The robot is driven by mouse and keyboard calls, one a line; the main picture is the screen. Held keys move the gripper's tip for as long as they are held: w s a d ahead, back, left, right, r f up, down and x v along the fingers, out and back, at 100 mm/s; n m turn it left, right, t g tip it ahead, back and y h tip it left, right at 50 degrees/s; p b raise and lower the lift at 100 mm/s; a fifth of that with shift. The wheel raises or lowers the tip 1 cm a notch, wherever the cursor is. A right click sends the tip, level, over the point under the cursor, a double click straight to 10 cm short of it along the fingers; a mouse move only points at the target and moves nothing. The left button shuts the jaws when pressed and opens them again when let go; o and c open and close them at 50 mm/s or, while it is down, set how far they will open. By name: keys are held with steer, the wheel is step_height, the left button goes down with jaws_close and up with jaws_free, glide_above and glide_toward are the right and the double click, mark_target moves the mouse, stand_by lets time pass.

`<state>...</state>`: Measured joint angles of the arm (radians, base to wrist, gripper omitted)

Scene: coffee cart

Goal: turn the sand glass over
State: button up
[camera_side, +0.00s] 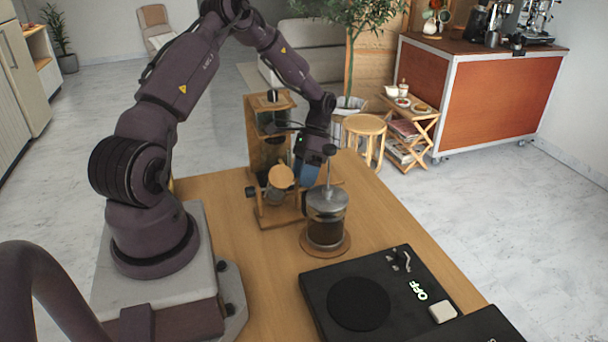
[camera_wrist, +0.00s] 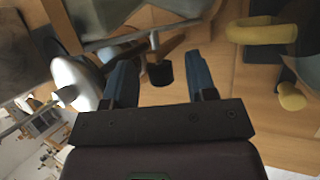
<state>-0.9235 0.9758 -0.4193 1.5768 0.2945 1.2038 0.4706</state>
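I cannot clearly make out the sand glass. A small glass body with a round wooden end (camera_side: 281,177) lies tilted at the foot of a wooden stand, and may be it. My gripper (camera_side: 304,174) points down beside it, behind the glass press, and hides part of the area. In the wrist view, the two blue fingers of my gripper (camera_wrist: 158,70) are spread apart. A black knob (camera_wrist: 160,73) on a thin rod shows between them in the picture; I cannot tell its depth. I see nothing clasped.
The wooden stand (camera_side: 252,125) with glassware rises close behind my gripper. A glass press (camera_side: 326,203) with a metal lid stands on a round coaster (camera_side: 340,246) just right of it. A black flat appliance (camera_side: 357,300) marked OFF lies at the front right. Bare tabletop (camera_side: 385,220) shows right of the press.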

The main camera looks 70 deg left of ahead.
step_height(320, 180, up, 3)
steer(key=shift+f, duration=0.2)
steer(key=s+r, duration=0.1)
steer(key=r, duration=0.1)
steer(key=s+d+r, duration=0.1)
steer(key=r, duration=0.1)
steer(key=s+d+r, duration=0.1)
steer(key=shift+s+d+r, duration=0.25)
steer(key=shift+s+r, duration=0.1)
steer(key=shift+r, duration=0.05)
steer(key=s+d+r, duration=0.4)
steer(key=s+d, duration=0.1)
steer(key=s, duration=0.3)
steer(key=shift+d+r, duration=0.25)
steer(key=shift+r, duration=0.05)
steer(key=shift+w, duration=0.1)
steer(key=t+y, duration=0.1)
steer(key=y, duration=0.1)
glide_above(285, 176)
steer(key=d, duration=0.3)
steer(key=f, duration=0.1)
steer(key=w+a+t+y, duration=0.2)
steer(key=w+a+t, duration=0.2)
steer(key=w+a, duration=0.3)
steer(key=shift+n, duration=0.4)
steer(key=f, duration=1.2)
steer(key=shift+s+d+f, duration=0.1)
steer(key=shift+s, duration=0.1)
